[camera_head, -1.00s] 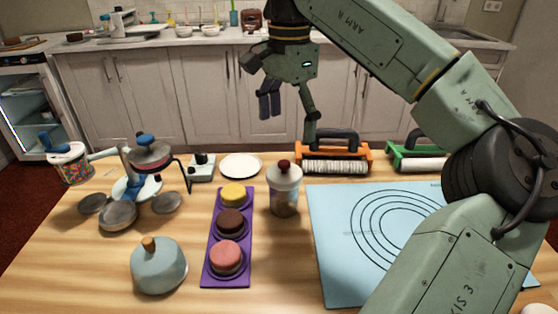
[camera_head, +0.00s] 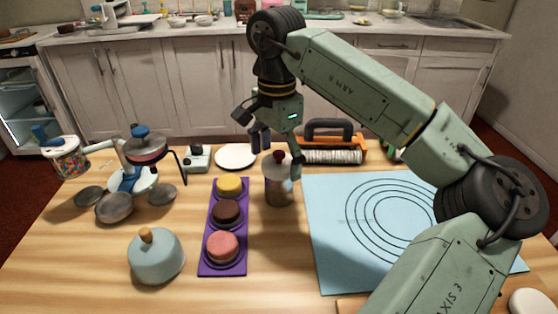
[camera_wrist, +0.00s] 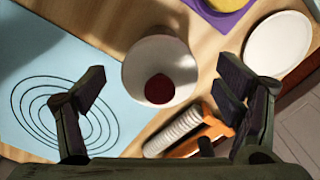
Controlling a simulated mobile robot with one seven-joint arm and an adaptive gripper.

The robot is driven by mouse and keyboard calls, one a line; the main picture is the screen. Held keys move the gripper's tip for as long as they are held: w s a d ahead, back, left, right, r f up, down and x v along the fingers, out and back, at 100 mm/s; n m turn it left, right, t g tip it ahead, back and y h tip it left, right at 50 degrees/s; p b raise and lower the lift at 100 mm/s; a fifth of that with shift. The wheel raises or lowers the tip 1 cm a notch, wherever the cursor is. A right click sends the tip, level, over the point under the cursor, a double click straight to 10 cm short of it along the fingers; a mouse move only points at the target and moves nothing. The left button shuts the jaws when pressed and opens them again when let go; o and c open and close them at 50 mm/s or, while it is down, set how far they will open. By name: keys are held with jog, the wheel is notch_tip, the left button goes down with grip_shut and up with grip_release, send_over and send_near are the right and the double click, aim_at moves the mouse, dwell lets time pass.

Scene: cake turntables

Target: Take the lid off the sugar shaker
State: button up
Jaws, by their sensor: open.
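The sugar shaker (camera_head: 279,190) stands upright on the table, right of the purple tray. Its pale lid (camera_head: 270,168) is on top and carries a dark red knob (camera_head: 279,156). The wrist view shows the lid (camera_wrist: 150,55) and the knob (camera_wrist: 159,89) from above, between my fingers. My gripper (camera_head: 276,146) is open and empty, pointing down just above the shaker. In the wrist view my gripper (camera_wrist: 160,80) has a finger on each side of the lid, apart from it. The lid hides most of the shaker's body there.
The purple tray (camera_head: 211,256) with cakes is left of the shaker. A blue mat (camera_head: 320,250) lies to its right. A white plate (camera_head: 236,156) and an orange-framed roller (camera_head: 332,150) are behind. A grey-blue dome (camera_head: 156,257) with a wooden knob stands front left.

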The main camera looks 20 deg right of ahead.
jog(key=shift+c, duration=0.4)
jog(key=c, duration=0.8)
jog(key=shift+r, duration=0.1)
jog(key=shift+c, duration=0.2)
